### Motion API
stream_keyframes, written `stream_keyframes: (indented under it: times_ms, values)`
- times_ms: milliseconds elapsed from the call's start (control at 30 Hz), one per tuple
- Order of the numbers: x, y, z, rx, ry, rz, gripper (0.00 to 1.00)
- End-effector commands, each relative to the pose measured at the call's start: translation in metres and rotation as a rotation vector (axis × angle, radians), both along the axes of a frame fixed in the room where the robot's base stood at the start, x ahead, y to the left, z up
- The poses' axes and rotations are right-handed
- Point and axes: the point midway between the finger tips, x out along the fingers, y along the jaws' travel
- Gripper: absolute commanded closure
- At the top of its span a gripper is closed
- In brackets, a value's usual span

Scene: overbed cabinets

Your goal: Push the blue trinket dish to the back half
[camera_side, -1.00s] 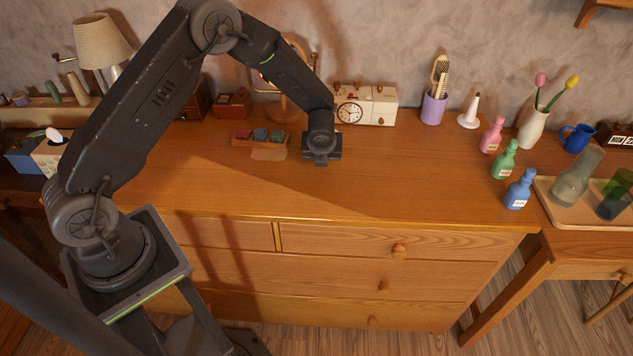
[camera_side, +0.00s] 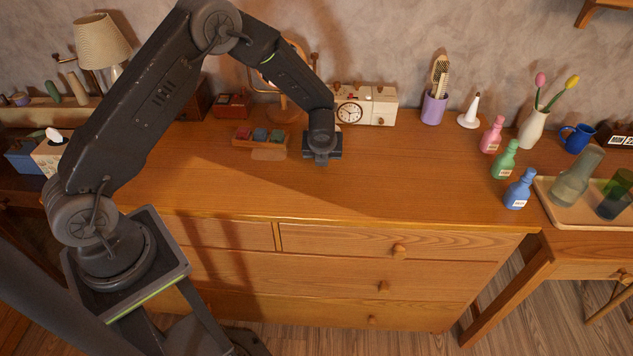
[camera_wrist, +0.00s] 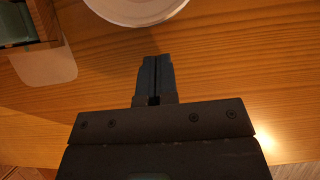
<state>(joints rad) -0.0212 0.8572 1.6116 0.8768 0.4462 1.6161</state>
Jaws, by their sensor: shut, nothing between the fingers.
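My gripper (camera_side: 321,160) is low over the dresser top, left of its middle and in front of the clock. In the wrist view its two fingers (camera_wrist: 156,60) are shut together with nothing between them. A pale round dish-like thing (camera_wrist: 135,12) lies just beyond the fingertips, cut off by the top edge; a small gap of wood seems to show between them. Its colour looks whitish, not clearly blue, so I cannot tell if it is the blue trinket dish. No blue dish shows in the side view, where my gripper and wrist cover that spot.
A wooden box with coloured blocks (camera_side: 245,142) is left of my gripper. The clock (camera_side: 350,112) stands behind, right of a round mirror stand (camera_side: 284,110). A purple cup (camera_side: 434,108) and coloured bottles (camera_side: 519,190) are farther right. The dresser's front and middle are clear.

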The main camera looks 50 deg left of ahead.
Motion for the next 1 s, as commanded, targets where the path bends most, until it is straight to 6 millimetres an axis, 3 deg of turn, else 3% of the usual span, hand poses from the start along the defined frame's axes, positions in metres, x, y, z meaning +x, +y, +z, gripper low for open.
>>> stream_keyframes:
  times_ms: [533, 1000]
  values:
    - [-0.008, -0.008, 0.002, 0.000, 0.000, -0.001, 1.00]
    - [-0.027, -0.027, 0.035, 0.001, -0.001, -0.002, 1.00]
